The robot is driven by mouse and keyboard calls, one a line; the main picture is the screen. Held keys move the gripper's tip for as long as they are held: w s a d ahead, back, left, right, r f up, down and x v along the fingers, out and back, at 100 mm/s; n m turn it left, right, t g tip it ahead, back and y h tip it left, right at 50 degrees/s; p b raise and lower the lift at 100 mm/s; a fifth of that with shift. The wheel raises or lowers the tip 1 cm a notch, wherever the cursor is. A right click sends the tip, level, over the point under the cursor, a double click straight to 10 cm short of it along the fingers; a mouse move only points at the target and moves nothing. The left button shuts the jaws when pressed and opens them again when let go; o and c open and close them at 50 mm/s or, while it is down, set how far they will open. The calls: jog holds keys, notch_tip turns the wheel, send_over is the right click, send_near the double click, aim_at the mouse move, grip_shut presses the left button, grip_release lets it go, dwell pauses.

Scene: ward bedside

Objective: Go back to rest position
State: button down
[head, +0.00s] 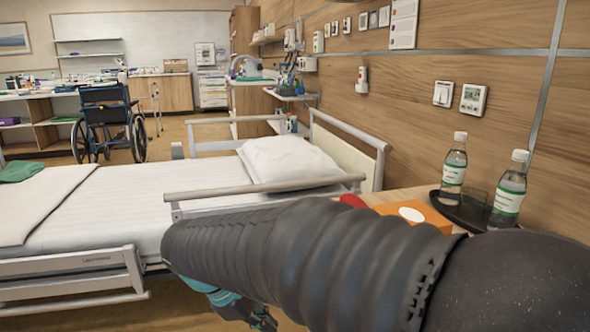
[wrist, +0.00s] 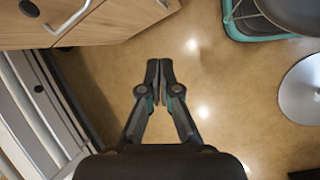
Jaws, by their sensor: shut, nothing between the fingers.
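My gripper (wrist: 160,72) is shut and empty in the wrist view, its fingertips together above the bare floor (wrist: 205,100). In the head view my arm crosses the lower right and hides part of the bedside top; the gripper's fingertips cannot be made out there.
The bed (head: 110,210) with its rails fills the left. The bedside top at right bears an orange box (head: 432,218), a red item (head: 352,201) and a dark tray (head: 462,212) with two bottles (head: 453,170) and a glass. A wooden drawer unit (wrist: 105,22) borders the floor at upper left.

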jog(key=s+d+r+m+t+y, duration=0.1)
jog(key=s+d+m+y, duration=0.1)
jog(key=s+d+m, duration=0.4)
jog(key=s+d+r+m+t+y, duration=0.1)
jog(key=s+d+m, duration=0.5)
jog(key=d, duration=0.9)
jog(key=shift+m+t+y, duration=0.8)
jog(key=shift+m+y, duration=0.3)
jog(key=shift+m, duration=0.8)
jog(key=shift+d+r, duration=0.1)
